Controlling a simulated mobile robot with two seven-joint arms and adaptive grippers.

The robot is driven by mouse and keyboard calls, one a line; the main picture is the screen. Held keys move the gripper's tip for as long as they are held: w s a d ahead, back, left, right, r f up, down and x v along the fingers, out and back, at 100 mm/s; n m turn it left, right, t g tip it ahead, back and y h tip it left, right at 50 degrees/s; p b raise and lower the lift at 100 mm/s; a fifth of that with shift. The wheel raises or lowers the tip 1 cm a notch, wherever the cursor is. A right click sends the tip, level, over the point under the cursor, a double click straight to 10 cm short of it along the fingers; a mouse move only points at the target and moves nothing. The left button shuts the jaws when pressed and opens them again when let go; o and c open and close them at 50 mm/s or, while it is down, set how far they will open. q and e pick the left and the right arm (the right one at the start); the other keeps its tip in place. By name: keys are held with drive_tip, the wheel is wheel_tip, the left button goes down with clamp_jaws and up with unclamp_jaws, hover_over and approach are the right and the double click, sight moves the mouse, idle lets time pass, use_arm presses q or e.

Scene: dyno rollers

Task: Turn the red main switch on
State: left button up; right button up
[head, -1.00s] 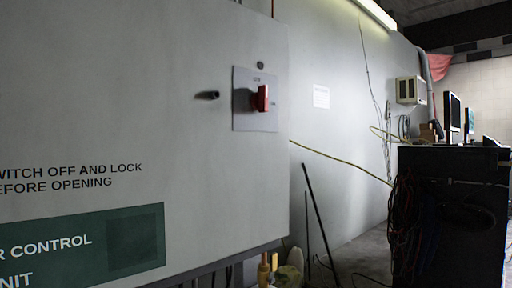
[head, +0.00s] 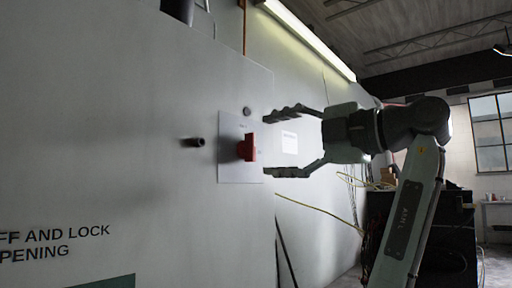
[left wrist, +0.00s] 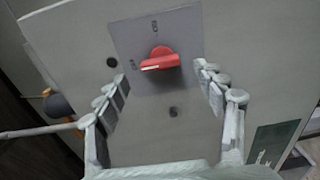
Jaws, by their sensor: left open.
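The red main switch (head: 247,148) is a rotary handle on a light square plate (head: 228,165) on the grey cabinet front. It also shows in the left wrist view (left wrist: 160,60), where its bar lies nearly level across the picture. Small marks stand on the plate above and left of it; I cannot read them surely. My left gripper (head: 279,144) is open, with its fingers pointing at the switch from the right. In the left wrist view the fingers (left wrist: 168,88) stand wide apart, one on each side below the switch, and do not touch it. My right gripper is in no view.
The grey cabinet (head: 100,130) fills the left, with a dark knob (head: 193,142) sticking out left of the plate. A yellow cable (head: 320,210) runs along the wall. A dark desk or rack (head: 440,240) stands behind my left arm.

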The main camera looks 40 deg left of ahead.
sight(255, 147)
use_arm(q)
drive_tip(key=a, duration=0.3)
drive_tip(key=shift+w+a, duration=0.15)
drive_tip(key=shift+a, duration=0.6)
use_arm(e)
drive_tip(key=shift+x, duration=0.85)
use_arm(q)
drive_tip(key=shift+c, duration=0.6)
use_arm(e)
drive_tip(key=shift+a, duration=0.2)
use_arm(q)
drive_tip(key=shift+c, duration=1.3)
drive_tip(key=c, duration=0.8)
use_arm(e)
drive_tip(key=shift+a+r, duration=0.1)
